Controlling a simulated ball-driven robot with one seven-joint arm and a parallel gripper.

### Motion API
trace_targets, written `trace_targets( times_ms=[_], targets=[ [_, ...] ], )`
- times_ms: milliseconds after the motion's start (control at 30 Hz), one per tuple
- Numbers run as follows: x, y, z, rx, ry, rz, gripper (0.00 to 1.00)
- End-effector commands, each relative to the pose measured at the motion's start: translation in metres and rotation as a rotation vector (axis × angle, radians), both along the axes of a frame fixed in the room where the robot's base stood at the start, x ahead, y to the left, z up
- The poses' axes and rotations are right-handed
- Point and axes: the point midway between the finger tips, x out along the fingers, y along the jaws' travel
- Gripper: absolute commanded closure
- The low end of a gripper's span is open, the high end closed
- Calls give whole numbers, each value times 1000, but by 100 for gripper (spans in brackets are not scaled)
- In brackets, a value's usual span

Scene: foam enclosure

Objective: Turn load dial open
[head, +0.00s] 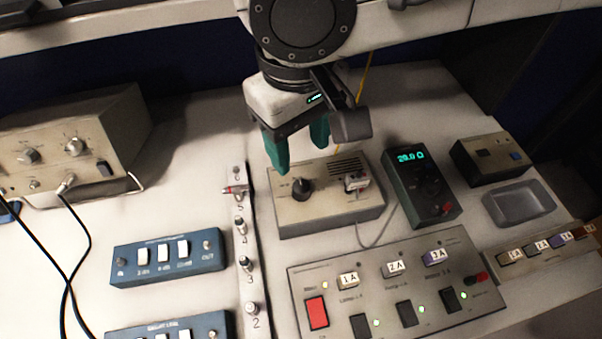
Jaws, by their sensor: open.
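My gripper (301,158) points down with its two green fingers apart and nothing between them. It is above the rear left part of a beige box (330,212). A black knob (302,189) stands on that box, just below and in front of the fingers, and appears apart from them. The labels are too small to read, so I cannot tell which of the two is the load dial.
A switch panel (480,303) with a red rocker is in front. A strip of numbered terminals (247,290) and a blue switch box (168,264) stand left. A grey tray (518,203) and small box (492,158) are right. A cable runs from the beige box.

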Motion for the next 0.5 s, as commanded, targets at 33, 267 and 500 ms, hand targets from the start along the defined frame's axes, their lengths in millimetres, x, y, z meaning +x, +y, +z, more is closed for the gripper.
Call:
trace_targets(
  times_ms=[33, 267, 500],
  targets=[
    [0, 0, -10, -1, 2, 1, 44],
    [0, -1, -52, 0, 0, 2, 44],
    [1, -1, -83, 1, 0, 3, 44]
  ],
)
